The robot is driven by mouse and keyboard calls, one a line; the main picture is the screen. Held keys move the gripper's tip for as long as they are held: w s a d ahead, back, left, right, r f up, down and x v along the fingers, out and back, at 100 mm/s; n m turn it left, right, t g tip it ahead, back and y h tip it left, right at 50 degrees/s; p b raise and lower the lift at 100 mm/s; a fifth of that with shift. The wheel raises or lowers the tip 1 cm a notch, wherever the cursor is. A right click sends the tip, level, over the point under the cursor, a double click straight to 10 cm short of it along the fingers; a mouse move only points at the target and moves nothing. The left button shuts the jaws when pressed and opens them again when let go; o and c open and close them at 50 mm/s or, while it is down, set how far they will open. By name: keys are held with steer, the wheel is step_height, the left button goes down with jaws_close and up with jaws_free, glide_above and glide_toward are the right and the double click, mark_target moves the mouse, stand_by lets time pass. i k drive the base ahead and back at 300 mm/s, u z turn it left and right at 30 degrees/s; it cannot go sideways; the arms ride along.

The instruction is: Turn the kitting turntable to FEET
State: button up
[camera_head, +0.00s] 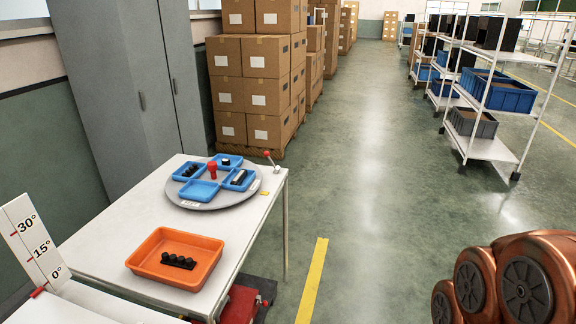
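The kitting turntable (226,202) is a round grey disc on a white table (118,222). It carries a left blue tray (177,178) with dark parts, a back blue tray (217,164) with a dark part, a right blue tray (229,187) with dark and pale parts, and a front blue tray (200,191) that looks empty. A red knob (212,169) stands upright near its middle. Small white labels lie on the rim; their words are too small to read. A lever with a red ball (267,154) stands by its right back edge. My gripper is out of view.
An orange tray (148,249) with several black parts is at the table's front. An angle board (35,245) stands at left. Grey cabinets (150,80) and stacked boxes (262,55) are behind. My copper arm is lower right. The aisle floor (370,170) is clear.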

mark_target(210, 188)
steer(key=z, duration=0.05)
steer(key=i, duration=1.55)
steer(key=u, duration=1.65)
steer(key=i, duration=0.65)
steer(key=u, duration=0.8)
